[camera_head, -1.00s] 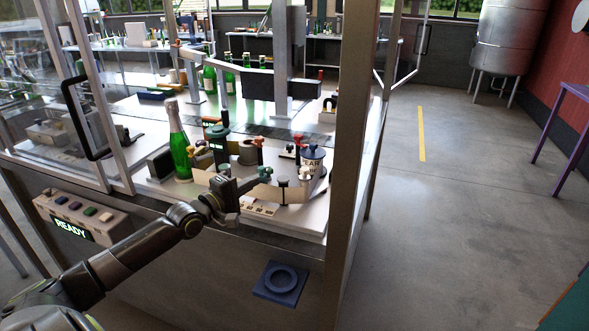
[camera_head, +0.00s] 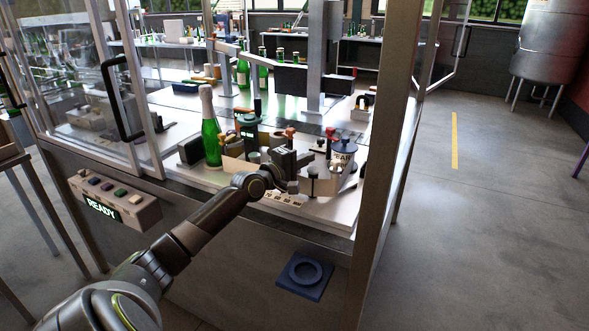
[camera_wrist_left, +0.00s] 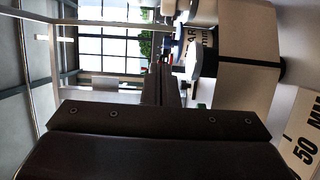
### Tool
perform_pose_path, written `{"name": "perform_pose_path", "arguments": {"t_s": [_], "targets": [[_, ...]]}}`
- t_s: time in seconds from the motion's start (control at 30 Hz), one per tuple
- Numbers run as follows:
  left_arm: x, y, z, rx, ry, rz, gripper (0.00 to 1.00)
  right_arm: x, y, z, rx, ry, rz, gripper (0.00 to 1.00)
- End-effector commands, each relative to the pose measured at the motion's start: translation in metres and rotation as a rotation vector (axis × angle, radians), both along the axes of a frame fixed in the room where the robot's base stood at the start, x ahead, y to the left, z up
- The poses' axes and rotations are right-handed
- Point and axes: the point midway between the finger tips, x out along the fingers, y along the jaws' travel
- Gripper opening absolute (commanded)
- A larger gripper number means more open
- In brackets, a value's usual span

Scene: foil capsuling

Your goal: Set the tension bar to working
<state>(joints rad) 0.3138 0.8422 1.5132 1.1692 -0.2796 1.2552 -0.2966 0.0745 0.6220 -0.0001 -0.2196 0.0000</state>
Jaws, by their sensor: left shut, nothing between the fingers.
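My left gripper (camera_head: 292,160) is over the near edge of the capsuling station's white deck (camera_head: 335,214), among small fixtures. In the left wrist view its fingers (camera_wrist_left: 162,84) are together with nothing between them. A dark-capped post (camera_head: 313,172) and a white drum with a blue top and lettering (camera_head: 343,154) stand just to its right. Small levers with orange (camera_head: 291,132) and red (camera_head: 330,132) ends stand behind it. I cannot tell which part is the tension bar; the gripper hides some of the fixtures. My right gripper is not in view.
A green bottle (camera_head: 211,138) stands upright left of the gripper. A frame post (camera_head: 386,150) rises at the right, and a glass door with a black handle (camera_head: 120,98) is at the left. A READY panel (camera_head: 103,210) and a blue ring holder (camera_head: 305,275) are on the front.

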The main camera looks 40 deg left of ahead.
Motion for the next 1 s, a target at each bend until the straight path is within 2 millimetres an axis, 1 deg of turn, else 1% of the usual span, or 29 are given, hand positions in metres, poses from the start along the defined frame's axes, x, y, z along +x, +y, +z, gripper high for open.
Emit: {"name": "perform_pose_path", "arguments": {"t_s": [0.03,0.07,0.1,0.33,0.5,0.87,1.0], "targets": [[0.007,-0.004,0.001,-0.005,-0.001,-0.003,0.0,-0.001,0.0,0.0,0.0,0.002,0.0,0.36],[0.006,-0.008,0.005,-0.004,0.001,-0.003,0.0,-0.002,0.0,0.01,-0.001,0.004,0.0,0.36],[0.006,-0.013,0.005,-0.003,0.001,-0.003,0.0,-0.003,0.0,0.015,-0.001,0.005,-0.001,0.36],[0.008,-0.034,0.003,-0.002,0.001,-0.002,0.0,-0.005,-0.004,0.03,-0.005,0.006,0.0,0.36],[0.008,-0.04,0.001,-0.002,0.0,-0.001,0.0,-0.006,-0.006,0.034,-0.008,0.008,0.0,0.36],[0.009,-0.041,0.0,0.0,0.0,-0.001,0.0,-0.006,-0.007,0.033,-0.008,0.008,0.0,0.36],[0.011,-0.046,0.0,-0.001,-0.001,-0.007,0.0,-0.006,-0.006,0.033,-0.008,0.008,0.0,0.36]]}}
